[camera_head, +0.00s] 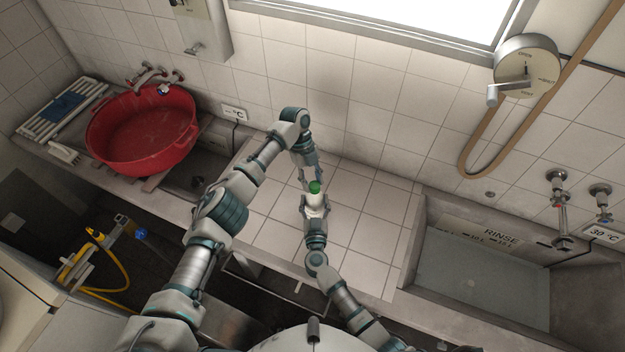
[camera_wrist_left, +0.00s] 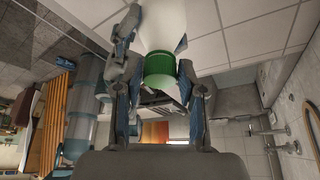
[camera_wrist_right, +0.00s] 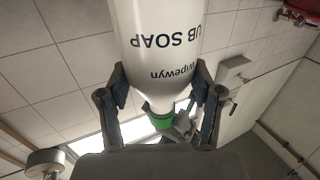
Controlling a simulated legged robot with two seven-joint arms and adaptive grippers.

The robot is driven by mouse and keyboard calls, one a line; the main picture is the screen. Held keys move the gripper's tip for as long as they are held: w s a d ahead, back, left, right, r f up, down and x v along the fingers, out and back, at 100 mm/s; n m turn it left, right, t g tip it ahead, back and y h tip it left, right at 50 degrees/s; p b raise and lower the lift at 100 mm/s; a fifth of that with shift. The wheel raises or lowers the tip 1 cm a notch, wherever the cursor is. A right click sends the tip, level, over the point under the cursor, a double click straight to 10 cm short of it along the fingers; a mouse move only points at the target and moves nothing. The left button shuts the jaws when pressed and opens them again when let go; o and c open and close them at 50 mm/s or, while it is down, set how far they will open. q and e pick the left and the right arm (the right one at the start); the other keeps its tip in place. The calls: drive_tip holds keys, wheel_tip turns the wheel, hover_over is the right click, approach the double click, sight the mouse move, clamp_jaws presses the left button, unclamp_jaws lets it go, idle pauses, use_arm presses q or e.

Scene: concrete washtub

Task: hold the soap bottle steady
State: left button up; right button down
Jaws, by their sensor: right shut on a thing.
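The soap bottle (camera_head: 316,201) is white with a green cap and stands out over the tiled counter, cap toward the window wall. My right gripper (camera_head: 316,212) comes from below and is shut on the bottle's body. In the right wrist view the white bottle (camera_wrist_right: 172,45) shows printed "UB SOAP" and "Wipewyn" between the fingers, with its green cap (camera_wrist_right: 161,121) beyond. My left gripper (camera_head: 309,181) reaches down from above, close to the cap. In the left wrist view the green cap (camera_wrist_left: 159,70) lies between its open fingers; contact is hard to tell.
A red basin (camera_head: 143,165) stands at the left by taps. A rinse sink (camera_head: 478,272) is at the right, with taps above it. A round dial (camera_head: 526,66) and a brown hose (camera_head: 478,150) are on the wall. The tiled counter (camera_head: 372,225) around the bottle is clear.

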use_arm(q)
drive_tip(key=shift+o, duration=1)
drive_tip(key=shift+r, duration=2.25)
drive_tip(key=shift+c, duration=0.4)
